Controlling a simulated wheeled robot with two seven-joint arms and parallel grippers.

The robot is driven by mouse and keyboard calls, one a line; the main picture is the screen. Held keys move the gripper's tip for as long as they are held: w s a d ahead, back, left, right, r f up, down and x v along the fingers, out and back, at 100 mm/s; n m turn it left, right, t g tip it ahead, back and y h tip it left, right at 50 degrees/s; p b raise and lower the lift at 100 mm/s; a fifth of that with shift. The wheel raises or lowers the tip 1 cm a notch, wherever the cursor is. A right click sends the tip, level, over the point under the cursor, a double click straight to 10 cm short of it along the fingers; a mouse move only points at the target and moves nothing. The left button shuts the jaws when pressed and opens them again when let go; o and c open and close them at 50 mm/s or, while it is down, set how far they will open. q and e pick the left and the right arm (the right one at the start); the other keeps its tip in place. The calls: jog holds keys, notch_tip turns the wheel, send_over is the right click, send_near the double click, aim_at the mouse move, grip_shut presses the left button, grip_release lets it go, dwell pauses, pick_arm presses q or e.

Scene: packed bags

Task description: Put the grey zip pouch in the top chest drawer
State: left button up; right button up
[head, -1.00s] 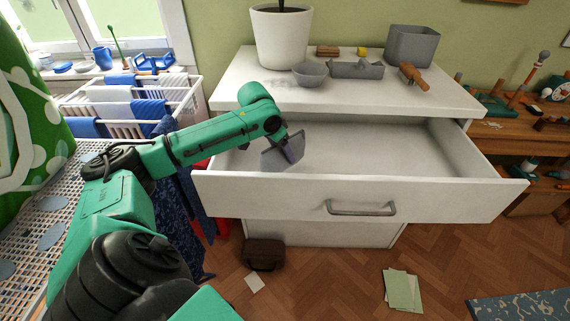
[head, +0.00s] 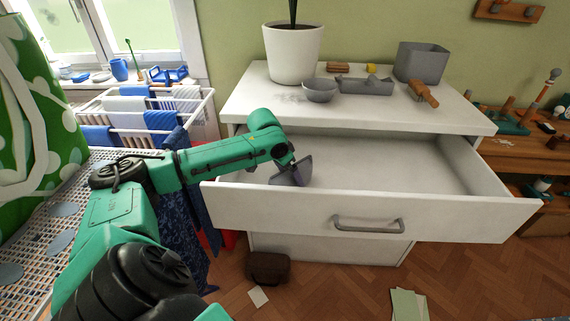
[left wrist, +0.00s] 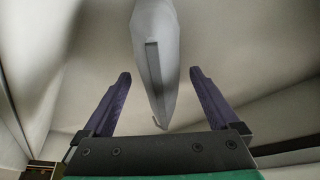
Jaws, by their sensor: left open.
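The top chest drawer (head: 300,207) is pulled far out from the white chest. The grey zip pouch (head: 281,178) is inside the drawer's left part, standing tilted, partly behind its front wall. My left gripper (head: 300,172) reaches down into the drawer at the pouch. In the left wrist view, the pouch (left wrist: 155,50) shows between and beyond the spread purple fingers of my left gripper (left wrist: 158,78), with a gap on each side. The pouch's lower end is hidden in the head view. My right gripper is out of view.
The chest top (head: 250,108) holds a white plant pot (head: 292,55), a grey bowl (head: 320,90), a grey tray (head: 365,86) and a grey bin (head: 422,62). The drawer's middle and right are clear. A laundry rack (head: 135,115) stands left. A brown bag (head: 268,267) is on the floor.

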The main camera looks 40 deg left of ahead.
pick_arm(q)
jog(key=v, duration=1)
jog(key=shift+s+r, duration=0.15)
jog(key=shift+r, duration=0.05)
